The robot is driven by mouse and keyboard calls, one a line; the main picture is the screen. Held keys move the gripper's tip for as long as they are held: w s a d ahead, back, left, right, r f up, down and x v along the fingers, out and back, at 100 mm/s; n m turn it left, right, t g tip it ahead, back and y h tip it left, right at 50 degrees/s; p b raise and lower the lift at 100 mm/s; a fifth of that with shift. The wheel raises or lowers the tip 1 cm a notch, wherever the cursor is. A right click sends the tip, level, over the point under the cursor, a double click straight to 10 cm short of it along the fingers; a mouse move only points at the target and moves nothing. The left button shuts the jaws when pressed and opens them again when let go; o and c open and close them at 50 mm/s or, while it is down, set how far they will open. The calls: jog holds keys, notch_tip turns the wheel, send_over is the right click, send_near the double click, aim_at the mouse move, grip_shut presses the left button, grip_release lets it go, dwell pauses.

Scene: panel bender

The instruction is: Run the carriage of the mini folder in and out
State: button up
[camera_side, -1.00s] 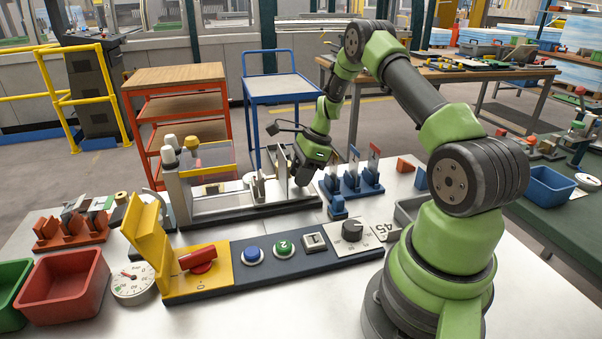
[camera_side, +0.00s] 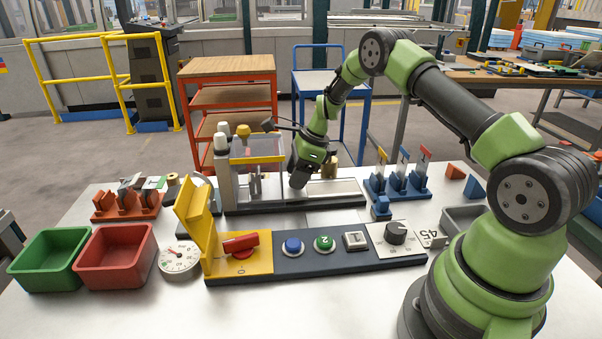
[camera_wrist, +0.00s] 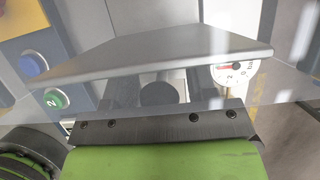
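The mini folder (camera_side: 342,192) stands behind the control panel. It is a low bed with grey posts at its left end and a clear guard with a yellow top edge. The carriage parts (camera_side: 256,184) show under and beside the guard, partly hidden by my gripper (camera_side: 298,184). My gripper points down over the middle of the bed, just right of the guard. In the wrist view, a broad grey plate (camera_wrist: 160,60) lies across the picture before my dark gripper mount. A dark round end shows below the plate. My fingertips are hidden, so their opening cannot be told.
The control panel (camera_side: 285,263) with a red switch, buttons and a dial lies in front. A gauge (camera_side: 179,258), a red bin (camera_side: 116,257) and a green bin (camera_side: 50,259) stand left. Blue holders (camera_side: 398,184) stand right. The bed's right end is bare.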

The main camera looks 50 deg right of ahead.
jog(key=shift+s+d, duration=0.1)
jog(key=v, duration=1)
